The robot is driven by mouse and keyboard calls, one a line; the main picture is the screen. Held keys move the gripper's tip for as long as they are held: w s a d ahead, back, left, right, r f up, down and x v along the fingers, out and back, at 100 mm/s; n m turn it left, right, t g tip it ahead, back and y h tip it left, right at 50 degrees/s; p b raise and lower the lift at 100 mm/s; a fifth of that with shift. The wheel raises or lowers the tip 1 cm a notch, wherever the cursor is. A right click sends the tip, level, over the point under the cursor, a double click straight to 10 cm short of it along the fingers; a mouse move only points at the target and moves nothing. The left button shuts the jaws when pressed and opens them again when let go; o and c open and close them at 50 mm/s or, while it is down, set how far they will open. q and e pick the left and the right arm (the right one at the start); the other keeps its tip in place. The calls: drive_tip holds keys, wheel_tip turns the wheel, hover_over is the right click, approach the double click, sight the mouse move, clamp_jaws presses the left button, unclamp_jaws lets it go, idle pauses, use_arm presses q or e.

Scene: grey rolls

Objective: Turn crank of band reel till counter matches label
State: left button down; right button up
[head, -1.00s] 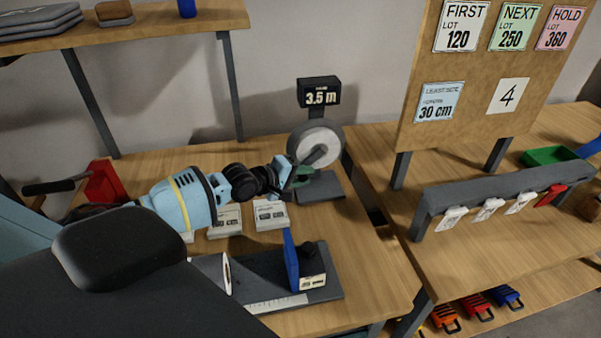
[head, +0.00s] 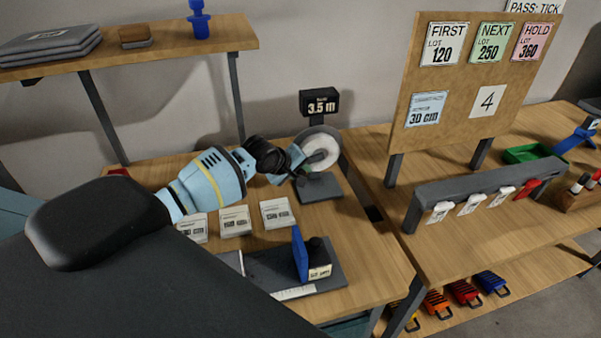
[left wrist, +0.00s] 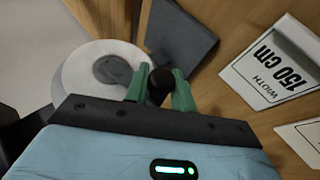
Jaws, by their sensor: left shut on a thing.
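The band reel (head: 322,150) is a white disc on a dark grey base (head: 318,188) at the back of the left bench. Its counter (head: 320,103) stands above it and reads 3.5 m. My left gripper (head: 297,164) reaches the reel from the left; its fingers are small and partly hidden there. In the left wrist view the green fingers (left wrist: 159,88) are closed on the black crank knob (left wrist: 157,84), in front of the white reel (left wrist: 98,70). My right gripper is out of view.
Several white cards (head: 235,220) lie before the reel. A dark fixture with a blue upright plate (head: 299,253) stands nearer the front. A label board (head: 455,100) and a grey rail (head: 470,192) stand on the right bench. A shelf (head: 130,48) hangs behind.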

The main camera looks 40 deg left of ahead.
use_arm(q)
drive_tip(key=c, duration=1.2)
unclamp_jaws()
drive_tip(key=shift+s, duration=0.1)
drive_tip(key=v, duration=0.7)
drive_tip(key=shift+s+r, duration=0.25)
